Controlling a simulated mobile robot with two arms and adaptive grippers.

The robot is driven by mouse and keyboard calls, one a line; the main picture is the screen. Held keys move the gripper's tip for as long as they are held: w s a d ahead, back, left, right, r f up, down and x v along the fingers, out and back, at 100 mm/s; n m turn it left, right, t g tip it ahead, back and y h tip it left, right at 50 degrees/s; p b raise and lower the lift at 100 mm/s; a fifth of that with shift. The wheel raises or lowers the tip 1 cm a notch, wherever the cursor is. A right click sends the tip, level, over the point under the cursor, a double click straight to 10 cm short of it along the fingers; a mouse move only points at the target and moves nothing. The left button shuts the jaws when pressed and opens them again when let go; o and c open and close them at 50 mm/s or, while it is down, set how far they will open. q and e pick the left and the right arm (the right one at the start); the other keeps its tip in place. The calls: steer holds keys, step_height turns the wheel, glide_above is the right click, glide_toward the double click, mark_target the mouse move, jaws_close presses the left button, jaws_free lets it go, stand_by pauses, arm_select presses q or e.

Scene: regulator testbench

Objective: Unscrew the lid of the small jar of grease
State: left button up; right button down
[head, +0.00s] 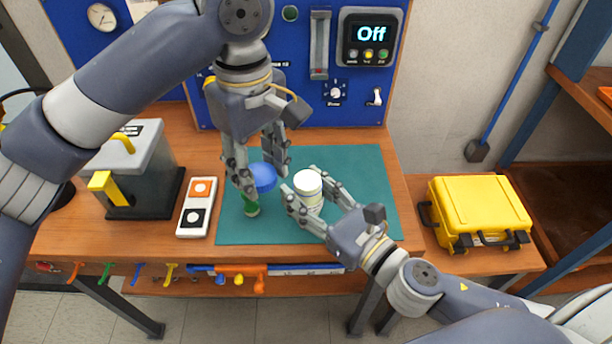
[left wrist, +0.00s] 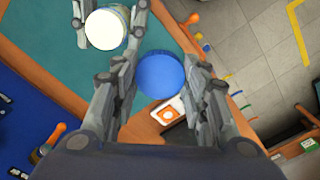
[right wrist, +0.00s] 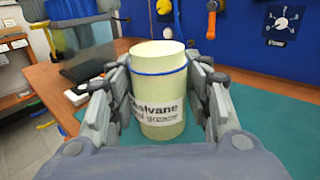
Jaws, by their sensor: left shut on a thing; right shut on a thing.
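The small jar of grease (head: 308,186) is a pale cream cylinder with a printed label and a thin blue ring below its top. My right gripper (head: 311,200) is shut around its sides, one finger on each side, and the jar is upright in the right wrist view (right wrist: 160,95). A round blue lid (head: 264,178) is between the fingers of my left gripper (head: 262,172), which points down beside the jar. In the left wrist view the blue lid (left wrist: 161,75) is apart from the jar's pale top (left wrist: 106,29).
A green mat (head: 350,220) lies under the work. A small green object (head: 250,208) is below my left gripper. A white block with orange and black squares (head: 197,207) and a grey box with yellow handles (head: 135,165) stand left. A yellow case (head: 482,208) is at right.

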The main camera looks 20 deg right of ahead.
arm_select(q)
steer(key=shift+r, duration=0.35)
arm_select(e)
steer(key=w, duration=0.2)
steer(key=w+d, duration=0.1)
steer(key=w, duration=0.2)
steer(key=w+d, duration=0.1)
steer(key=w, duration=0.1)
steer(key=shift+w+d+f, duration=0.1)
steer(key=shift+w+f, duration=0.1)
steer(key=shift+w, duration=0.1)
arm_select(q)
steer(key=shift+f+b, duration=0.45)
steer(key=shift+f, duration=0.2)
arm_select(e)
steer(key=shift+f, duration=1.8)
arm_select(q)
steer(key=shift+f, duration=0.1)
arm_select(e)
steer(key=shift+f, duration=0.15)
steer(key=c, duration=0.8)
jaws_free()
